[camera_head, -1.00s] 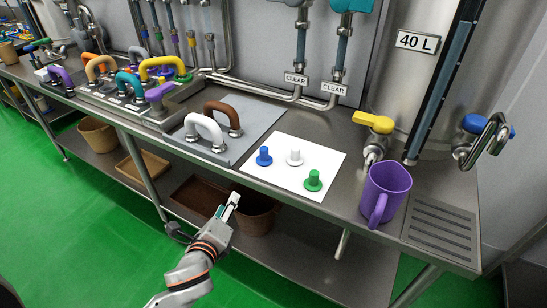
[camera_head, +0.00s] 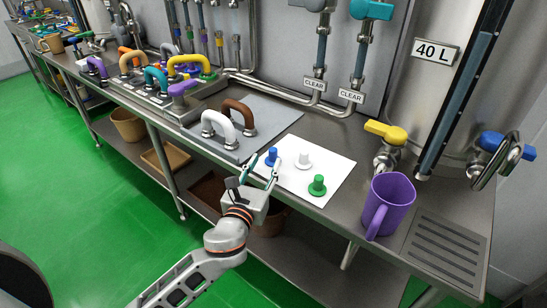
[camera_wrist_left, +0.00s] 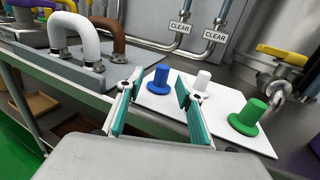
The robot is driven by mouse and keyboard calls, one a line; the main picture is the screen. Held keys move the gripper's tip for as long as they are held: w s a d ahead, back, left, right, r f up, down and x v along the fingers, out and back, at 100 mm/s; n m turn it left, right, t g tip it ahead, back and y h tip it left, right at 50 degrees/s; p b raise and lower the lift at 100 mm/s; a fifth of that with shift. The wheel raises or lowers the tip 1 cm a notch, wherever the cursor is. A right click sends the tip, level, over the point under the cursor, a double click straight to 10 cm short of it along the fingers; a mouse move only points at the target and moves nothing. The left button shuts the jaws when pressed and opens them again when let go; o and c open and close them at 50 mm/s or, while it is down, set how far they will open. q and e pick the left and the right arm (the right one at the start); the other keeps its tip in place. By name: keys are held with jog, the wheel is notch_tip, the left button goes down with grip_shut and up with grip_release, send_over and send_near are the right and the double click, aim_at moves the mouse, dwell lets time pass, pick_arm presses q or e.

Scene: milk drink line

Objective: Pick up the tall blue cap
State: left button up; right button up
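The tall blue cap (camera_head: 271,157) stands upright on a white mat (camera_head: 331,167) on the steel counter. It has a wide round base and a narrow stem. A white cap (camera_head: 303,160) and a green cap (camera_head: 317,186) stand on the same mat. My left gripper (camera_head: 261,171) is open and empty at the counter's front edge, just short of the blue cap. In the left wrist view the blue cap (camera_wrist_left: 160,80) shows in the gap between the spread fingertips (camera_wrist_left: 159,86), beyond them. My right gripper is not in view.
White (camera_head: 220,127) and brown (camera_head: 239,115) handles stand on a grey mat to the left of the caps. A purple mug (camera_head: 389,203) stands to the right, by a drain grate (camera_head: 446,250). A yellow-handled tap (camera_head: 385,134) is behind it. Brown bins sit on the lower shelf.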

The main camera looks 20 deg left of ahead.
aim_at(272, 153)
pick_arm(q)
jog(key=shift+w, duration=0.6)
jog(key=shift+w+d+r, duration=0.1)
jog(key=shift+w+d, duration=0.05)
jog(key=shift+w, duration=1.2)
jog(key=shift+w+d, duration=0.1)
jog(key=shift+w, duration=1.2)
grip_shut()
